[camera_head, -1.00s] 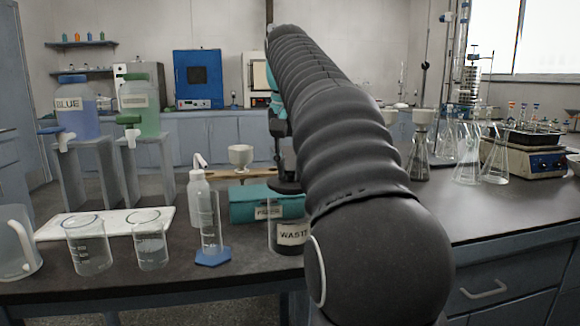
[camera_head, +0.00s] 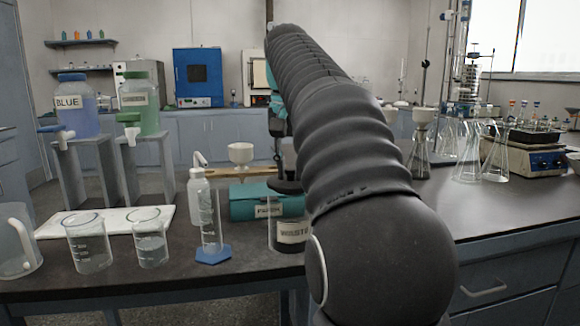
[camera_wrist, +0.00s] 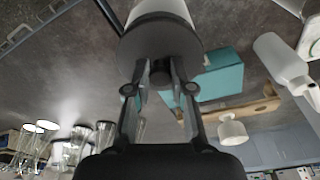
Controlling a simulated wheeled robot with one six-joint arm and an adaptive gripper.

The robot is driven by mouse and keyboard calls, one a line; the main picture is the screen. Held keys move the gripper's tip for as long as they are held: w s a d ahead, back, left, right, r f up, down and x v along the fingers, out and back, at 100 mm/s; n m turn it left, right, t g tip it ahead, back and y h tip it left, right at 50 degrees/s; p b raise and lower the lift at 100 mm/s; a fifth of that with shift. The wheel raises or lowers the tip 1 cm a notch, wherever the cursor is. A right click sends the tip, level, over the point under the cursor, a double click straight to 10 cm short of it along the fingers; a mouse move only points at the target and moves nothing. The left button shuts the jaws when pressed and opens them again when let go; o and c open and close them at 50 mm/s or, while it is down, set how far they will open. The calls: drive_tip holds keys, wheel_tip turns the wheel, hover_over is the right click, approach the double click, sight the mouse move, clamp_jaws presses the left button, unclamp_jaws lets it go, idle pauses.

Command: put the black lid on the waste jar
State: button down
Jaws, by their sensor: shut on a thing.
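The waste jar (camera_head: 290,235) is clear with dark contents and a WASTE label, and stands near the bench's front edge, partly hidden behind my arm. The black lid (camera_head: 284,187) is level at the jar's mouth; I cannot tell whether it touches the rim. In the wrist view the lid (camera_wrist: 160,42) is a dark disc with a knob, and part of the jar shows beyond it. My gripper (camera_wrist: 161,78) is shut on the lid's knob. In the head view my arm hides most of the gripper.
A teal box (camera_head: 250,203) lies behind the jar. A graduated cylinder (camera_head: 211,225) on a blue base, a wash bottle (camera_head: 199,197) and two beakers (camera_head: 150,240) stand to the left. Flasks (camera_head: 467,150) and a hotplate (camera_head: 525,155) are at the right.

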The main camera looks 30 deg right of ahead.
drive_tip(key=shift+f, duration=0.85)
idle(3.2)
drive_tip(key=c, duration=0.9)
unclamp_jaws()
drive_tip(key=shift+r, duration=0.1)
drive_tip(key=shift+r, duration=2.9)
